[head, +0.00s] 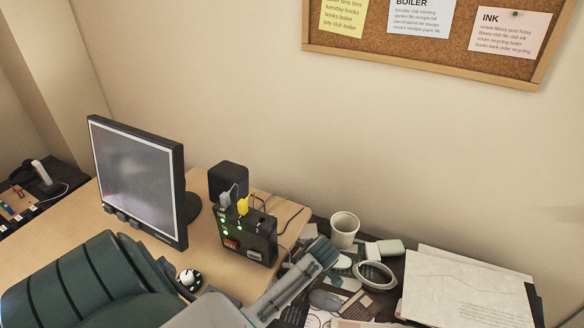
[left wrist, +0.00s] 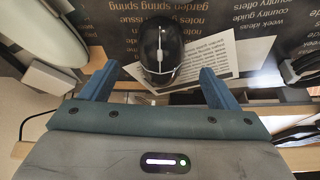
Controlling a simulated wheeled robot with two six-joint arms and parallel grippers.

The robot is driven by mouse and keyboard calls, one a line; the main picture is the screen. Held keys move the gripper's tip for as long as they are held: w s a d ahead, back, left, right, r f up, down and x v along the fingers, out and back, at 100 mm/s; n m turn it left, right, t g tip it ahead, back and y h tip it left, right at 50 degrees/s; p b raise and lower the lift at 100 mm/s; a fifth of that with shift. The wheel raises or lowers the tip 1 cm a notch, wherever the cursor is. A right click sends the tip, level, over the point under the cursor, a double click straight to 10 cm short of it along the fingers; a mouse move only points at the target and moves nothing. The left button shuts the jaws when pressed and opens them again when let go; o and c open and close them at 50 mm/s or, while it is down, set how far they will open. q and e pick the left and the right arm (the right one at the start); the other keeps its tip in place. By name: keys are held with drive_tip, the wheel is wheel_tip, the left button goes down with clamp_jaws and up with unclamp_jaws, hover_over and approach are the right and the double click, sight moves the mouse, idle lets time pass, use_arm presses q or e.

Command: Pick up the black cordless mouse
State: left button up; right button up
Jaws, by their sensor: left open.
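The black mouse (left wrist: 161,52) shows in the left wrist view, with a pale line along its back. It lies on or beside a printed white sheet. My left gripper (left wrist: 158,72) is open, one blue finger on each side of the mouse's near end. I cannot tell whether the fingers touch it. In the head view my left arm comes in from the lower left to the cluttered dark desk. A dark grey mouse (head: 325,300) lies there beside the arm; I cannot tell if it is the same one. My right gripper is not in view.
A white mug (head: 344,230), a tape-like ring (head: 376,275) and a stack of papers (head: 465,290) crowd the dark desk. A monitor (head: 137,180) and a black box with plugs (head: 245,237) stand on the light wooden desk. Little free room shows.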

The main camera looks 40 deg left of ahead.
use_arm(q)
drive_tip(key=shift+x, duration=1.25)
drive_tip(key=c, duration=1.1)
drive_tip(key=shift+r, duration=0.1)
